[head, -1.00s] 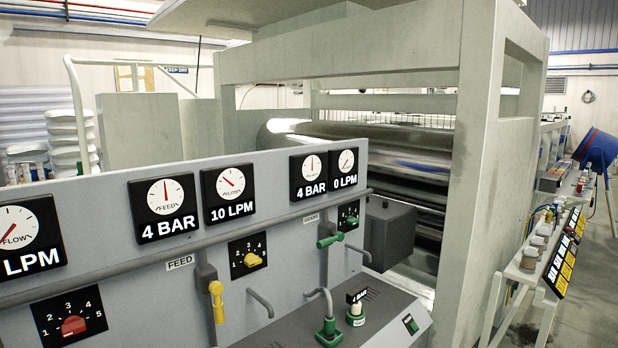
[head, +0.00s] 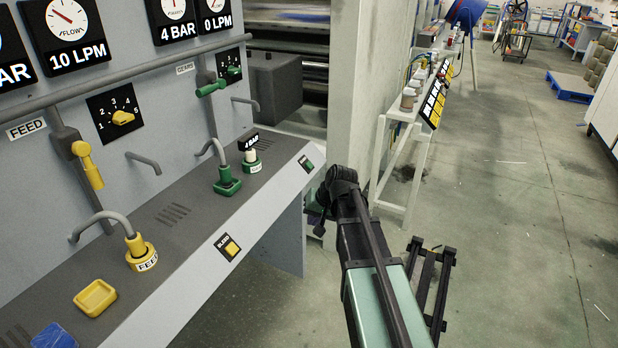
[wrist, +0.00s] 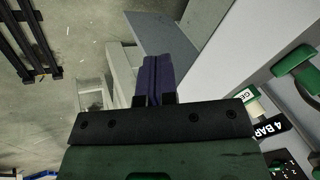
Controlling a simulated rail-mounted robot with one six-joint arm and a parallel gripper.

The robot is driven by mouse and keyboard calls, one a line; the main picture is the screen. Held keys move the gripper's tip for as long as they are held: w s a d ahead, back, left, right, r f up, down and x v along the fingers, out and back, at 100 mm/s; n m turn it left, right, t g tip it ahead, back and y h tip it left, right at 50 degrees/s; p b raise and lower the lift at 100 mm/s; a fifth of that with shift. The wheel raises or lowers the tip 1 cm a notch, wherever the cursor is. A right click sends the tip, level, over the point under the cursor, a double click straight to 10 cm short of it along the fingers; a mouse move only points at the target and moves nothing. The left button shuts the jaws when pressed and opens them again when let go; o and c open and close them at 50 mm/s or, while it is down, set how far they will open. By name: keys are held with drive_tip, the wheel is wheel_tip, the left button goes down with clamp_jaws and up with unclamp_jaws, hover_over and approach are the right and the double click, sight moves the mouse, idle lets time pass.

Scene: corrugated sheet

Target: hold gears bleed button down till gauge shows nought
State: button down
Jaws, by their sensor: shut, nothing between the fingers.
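The gears bleed button (head: 308,164) is a small green square on a black plate, on the sloped front edge of the console, at its right end. The gears gauge (head: 176,11) is cut off at the top and reads 4 BAR. A small display above the green GEARS fitting (head: 250,160) also reads 4 BAR. My gripper (head: 318,214) is small and partly hidden by my arm, off the console's right end, below and right of the button. In the wrist view my gripper's fingers (wrist: 154,75) are shut together with nothing between them. I cannot make out the button there.
A yellow bleed button (head: 230,247) sits further left on the same sloped edge. Green and yellow hose fittings stand on the console top (head: 190,195). A pale machine frame rises behind my arm. A white stand (head: 408,140) is to the right, with open floor beyond.

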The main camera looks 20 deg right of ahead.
sight(310, 165)
drive_tip(key=w+d+r+m+t+h+b, duration=0.1)
drive_tip(key=w+d+r+m+t+b, duration=0.1)
drive_tip(key=w+d+m+t, duration=0.3)
drive_tip(key=w+d+r+m+t+h+b, duration=0.1)
drive_tip(key=w+d+r+m+t, duration=0.3)
drive_tip(key=w+d, duration=0.8)
drive_tip(key=w+m+t+b, duration=0.1)
drive_tip(key=w+m+t, duration=0.1)
drive_tip(key=w, duration=0.3)
drive_tip(key=shift+w+d+t+b, duration=0.2)
drive_tip(key=shift+w+t+b, duration=0.1)
drive_tip(key=shift+w+t, duration=0.1)
drive_tip(key=w+a+f+b, duration=0.4)
drive_tip(key=f+b, duration=0.2)
drive_tip(key=shift+w, duration=0.3)
drive_tip(key=shift+a, duration=0.1)
drive_tip(key=shift+f, duration=0.1)
drive_tip(key=shift+w+a+f+b, duration=0.2)
drive_tip(key=shift+f+b, duration=0.05)
drive_tip(key=shift+b, duration=0.15)
